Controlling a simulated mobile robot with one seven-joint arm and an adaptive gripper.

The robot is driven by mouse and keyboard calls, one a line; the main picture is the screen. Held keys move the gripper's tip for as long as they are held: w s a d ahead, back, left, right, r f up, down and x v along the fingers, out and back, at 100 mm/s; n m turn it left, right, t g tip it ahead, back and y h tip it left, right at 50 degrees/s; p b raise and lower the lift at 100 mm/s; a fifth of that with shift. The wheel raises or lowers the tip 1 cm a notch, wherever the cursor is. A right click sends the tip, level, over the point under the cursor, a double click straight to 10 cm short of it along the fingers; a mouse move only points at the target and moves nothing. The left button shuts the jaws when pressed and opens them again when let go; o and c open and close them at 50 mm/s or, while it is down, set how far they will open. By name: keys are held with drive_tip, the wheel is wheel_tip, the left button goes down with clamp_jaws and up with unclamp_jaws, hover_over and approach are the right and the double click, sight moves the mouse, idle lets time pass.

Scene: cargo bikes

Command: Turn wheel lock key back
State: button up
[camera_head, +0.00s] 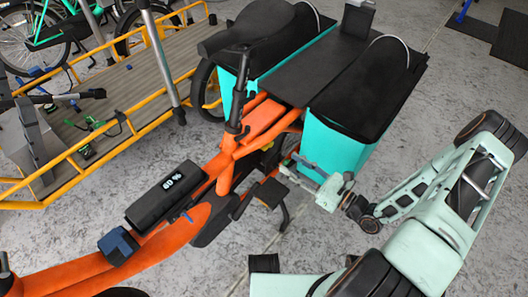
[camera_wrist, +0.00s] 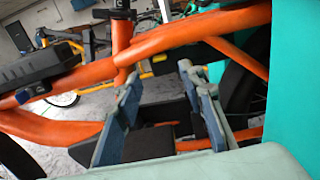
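The orange cargo bike (camera_head: 236,158) stands across the middle of the head view, and its orange frame (camera_wrist: 190,33) crosses the wrist view. I cannot pick out the wheel lock or its key in either view; the area around the rear wheel is largely hidden by the frame and the teal boxes. My gripper (camera_head: 297,168) is beside the bike's right side, just below the teal box (camera_head: 334,142). In the wrist view my gripper (camera_wrist: 158,82) has its two blue-padded fingers apart, with nothing visibly held between them. A dark block shows beyond the fingers.
A black battery pack reading 40 % (camera_head: 167,194) sits on the bike's lower frame. The pedal (camera_head: 270,192) and kickstand (camera_head: 284,218) are close to my gripper. A yellow-railed cargo bed (camera_head: 110,88) stands at the left.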

sight(259, 143)
drive_tip(key=b+x, duration=0.2)
drive_tip(key=x, duration=0.8)
drive_tip(key=shift+w+a, duration=0.15)
drive_tip(key=shift+a, duration=0.05)
clamp_jaws()
